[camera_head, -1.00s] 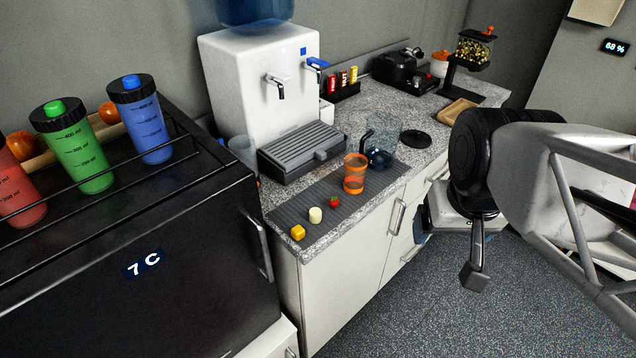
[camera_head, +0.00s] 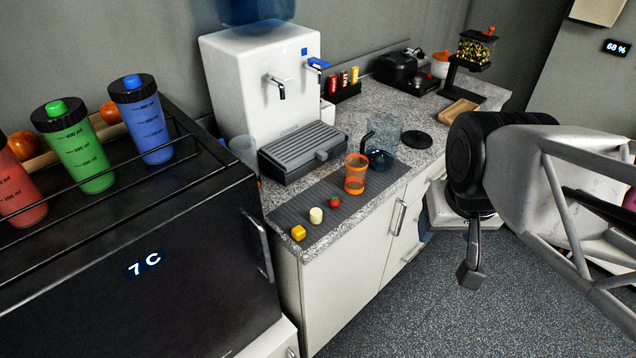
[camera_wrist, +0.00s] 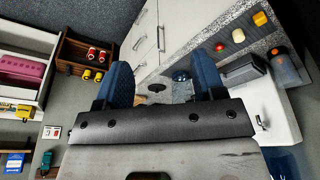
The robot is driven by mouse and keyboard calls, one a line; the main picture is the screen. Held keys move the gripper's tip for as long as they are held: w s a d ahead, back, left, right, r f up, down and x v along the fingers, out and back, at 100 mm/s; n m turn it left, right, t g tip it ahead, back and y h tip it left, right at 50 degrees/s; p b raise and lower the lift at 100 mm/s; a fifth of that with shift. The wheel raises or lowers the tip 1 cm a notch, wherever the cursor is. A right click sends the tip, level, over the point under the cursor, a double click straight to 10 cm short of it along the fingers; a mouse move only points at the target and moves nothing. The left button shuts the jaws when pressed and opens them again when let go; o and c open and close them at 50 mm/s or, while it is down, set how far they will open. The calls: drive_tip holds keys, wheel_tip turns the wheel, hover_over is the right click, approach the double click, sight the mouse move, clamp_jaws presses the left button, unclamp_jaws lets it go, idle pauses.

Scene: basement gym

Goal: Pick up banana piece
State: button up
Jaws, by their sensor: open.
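The banana piece (camera_head: 316,215) is a small pale cream chunk standing on a dark ribbed mat (camera_head: 290,214) near the counter's front edge. It lies between a yellow cube (camera_head: 298,233) and a red strawberry (camera_head: 334,201). The banana piece also shows at the upper right of the wrist view (camera_wrist: 238,35), beside the yellow cube (camera_wrist: 260,19). My gripper (camera_wrist: 162,78) has its two blue fingers spread wide with nothing between them. It is well away from the banana piece, with my arm over the floor to the right of the counter.
An orange cup (camera_head: 355,174) and a clear jug (camera_head: 382,140) stand behind the fruit. A water dispenser (camera_head: 262,80) with a grey drip tray (camera_head: 302,150) is at the back. A black cabinet (camera_head: 140,265) fills the left. The floor (camera_head: 420,310) in front is clear.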

drive_tip(key=w+a+f+n+t, duration=0.1)
drive_tip(key=w+f+t, duration=0.2)
drive_tip(key=w+f, duration=0.35)
drive_tip(key=n+t+y, duration=0.5)
drive_tip(key=n+y, duration=0.1)
drive_tip(key=y, duration=0.1)
approach(318, 214)
drive_tip(key=x, duration=0.3)
drive_tip(key=shift+w, duration=0.15)
drive_tip(key=shift+w, duration=0.15)
drive_tip(key=shift+x, duration=1.15)
drive_tip(key=shift+w+a+f, duration=0.1)
drive_tip(key=shift+a, duration=0.05)
drive_tip(key=shift+x, duration=2.45)
